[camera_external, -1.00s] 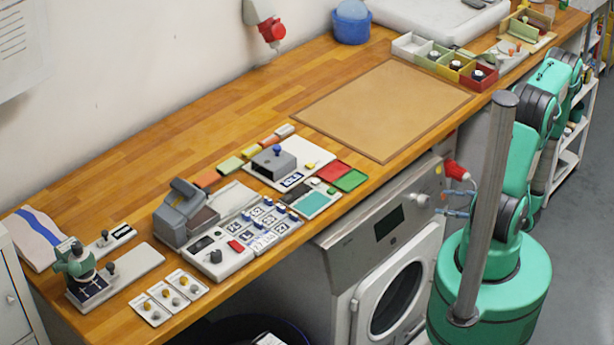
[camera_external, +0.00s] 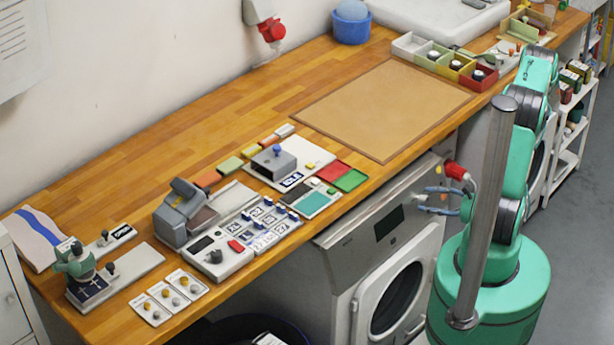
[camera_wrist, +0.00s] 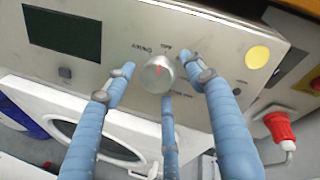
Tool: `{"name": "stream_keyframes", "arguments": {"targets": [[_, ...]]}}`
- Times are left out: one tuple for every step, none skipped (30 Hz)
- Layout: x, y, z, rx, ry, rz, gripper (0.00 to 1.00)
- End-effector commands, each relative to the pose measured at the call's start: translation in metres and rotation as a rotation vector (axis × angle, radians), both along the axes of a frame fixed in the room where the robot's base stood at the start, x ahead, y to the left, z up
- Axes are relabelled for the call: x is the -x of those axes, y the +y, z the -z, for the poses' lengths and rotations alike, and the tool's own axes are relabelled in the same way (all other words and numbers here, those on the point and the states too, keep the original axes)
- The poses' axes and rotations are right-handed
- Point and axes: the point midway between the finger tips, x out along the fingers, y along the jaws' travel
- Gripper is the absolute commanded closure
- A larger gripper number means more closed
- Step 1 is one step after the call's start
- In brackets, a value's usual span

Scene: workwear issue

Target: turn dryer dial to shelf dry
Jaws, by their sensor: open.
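Small lettering surrounds the dial, too blurred to read surely. My gripper (camera_wrist: 160,80) has blue fingers, open, with tips on either side of the dial and a third finger below it. I cannot tell whether any finger touches it. In the external view my gripper (camera_external: 428,200) is at the dryer panel (camera_external: 360,232), where the dial is hard to make out.
A dark display (camera_wrist: 62,33) and a yellow round spot (camera_wrist: 257,57) flank the dial. A red plug-like part (camera_wrist: 279,127) sticks out close to my fingers. The dryer's round door (camera_external: 396,298) is below the panel. The wooden worktop (camera_external: 225,110) overhangs above.

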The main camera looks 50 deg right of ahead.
Motion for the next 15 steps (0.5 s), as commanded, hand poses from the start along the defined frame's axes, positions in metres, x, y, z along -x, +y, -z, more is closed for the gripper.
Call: {"name": "stream_keyframes", "arguments": {"targets": [[0.0, 0.0, 0.0, 0.0, 0.0, 0.0, 0.45], [0.0, 0.0, 0.0, 0.0, 0.0, 0.0, 0.45], [0.0, 0.0, 0.0, 0.0, 0.0, 0.0, 0.45], [0.0001, 0.0, 0.0, 0.0, 0.0, 0.0, 0.45], [0.0001, 0.0, 0.0001, 0.0, 0.0, 0.0, 0.45], [0.0001, 0.0, 0.0001, 0.0, 0.0, 0.0, 0.47], [0.0001, 0.0, 0.0001, 0.0, 0.0, 0.0, 0.53], [0.0001, 0.0, 0.0001, 0.0, 0.0, 0.0, 0.59], [0.0001, 0.0, 0.0001, 0.0, 0.0, 0.0, 0.67], [0.0001, 0.0, 0.0001, 0.0, 0.0, 0.0, 0.73], [0.0001, 0.0, 0.0001, 0.0, 0.0, 0.0, 0.79], [0.0002, -0.0003, 0.0, 0.0, 0.001, 0.001, 0.87], [0.0001, -0.0005, 0.0, 0.0, 0.001, 0.001, 0.88], [0.0001, -0.0006, 0.0, 0.0, 0.001, 0.001, 0.88], [0.0001, -0.0008, 0.0001, 0.001, 0.0, 0.001, 0.88]]}}
